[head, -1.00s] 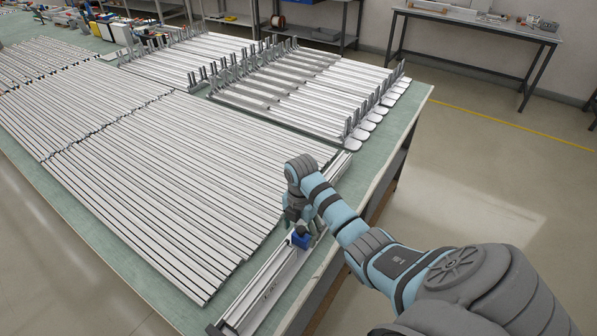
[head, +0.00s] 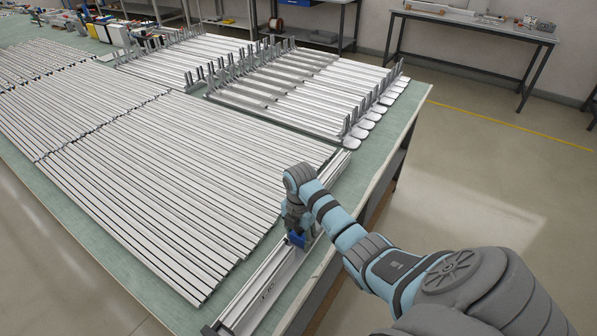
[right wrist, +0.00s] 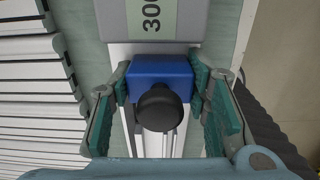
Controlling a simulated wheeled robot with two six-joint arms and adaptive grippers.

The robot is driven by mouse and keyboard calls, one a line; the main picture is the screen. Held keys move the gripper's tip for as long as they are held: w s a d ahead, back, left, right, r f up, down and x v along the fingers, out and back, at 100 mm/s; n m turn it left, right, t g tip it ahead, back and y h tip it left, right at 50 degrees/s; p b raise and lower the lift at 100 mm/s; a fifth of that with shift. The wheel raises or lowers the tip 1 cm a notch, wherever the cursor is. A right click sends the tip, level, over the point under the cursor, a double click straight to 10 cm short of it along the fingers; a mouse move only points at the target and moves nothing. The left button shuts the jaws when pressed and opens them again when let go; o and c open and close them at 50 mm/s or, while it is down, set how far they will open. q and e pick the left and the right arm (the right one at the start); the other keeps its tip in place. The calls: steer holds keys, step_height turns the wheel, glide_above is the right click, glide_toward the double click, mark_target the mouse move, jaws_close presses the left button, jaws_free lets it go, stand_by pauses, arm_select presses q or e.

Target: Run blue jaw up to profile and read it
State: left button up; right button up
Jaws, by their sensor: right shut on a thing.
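The blue jaw (head: 297,241) sits on a long pale metal rail (head: 262,292) along the table's near right edge. In the right wrist view the blue jaw (right wrist: 161,72) carries a black round knob (right wrist: 160,108). My right gripper (head: 299,230) is shut on the jaw, with a green-grey finger on each side (right wrist: 162,85). Just beyond it is a grey block (right wrist: 185,20) with a pale panel showing sideways digits "300", cut off at the top. I cannot tell whether it touches the jaw. I cannot make out a separate profile on the rail. My left gripper is out of view.
Many aluminium profiles (head: 150,170) lie in rows left of the rail on the green table (head: 365,173). More profiles with upright posts (head: 290,90) lie farther back. Open floor (head: 480,185) is to the right. A grey bench (head: 470,25) stands behind.

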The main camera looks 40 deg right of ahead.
steer(key=shift+s+a, duration=0.1)
stand_by(0.3)
steer(key=shift+a+p, duration=0.1)
steer(key=shift+p, duration=0.2)
steer(key=shift+s+a+f, duration=0.1)
steer(key=shift+a, duration=0.1)
stand_by(0.6)
steer(key=shift+s+a+f, duration=0.1)
steer(key=shift+a+f, duration=0.05)
stand_by(0.9)
steer(key=o, duration=1.4)
steer(key=shift+c, duration=0.2)
steer(key=shift+d, duration=0.2)
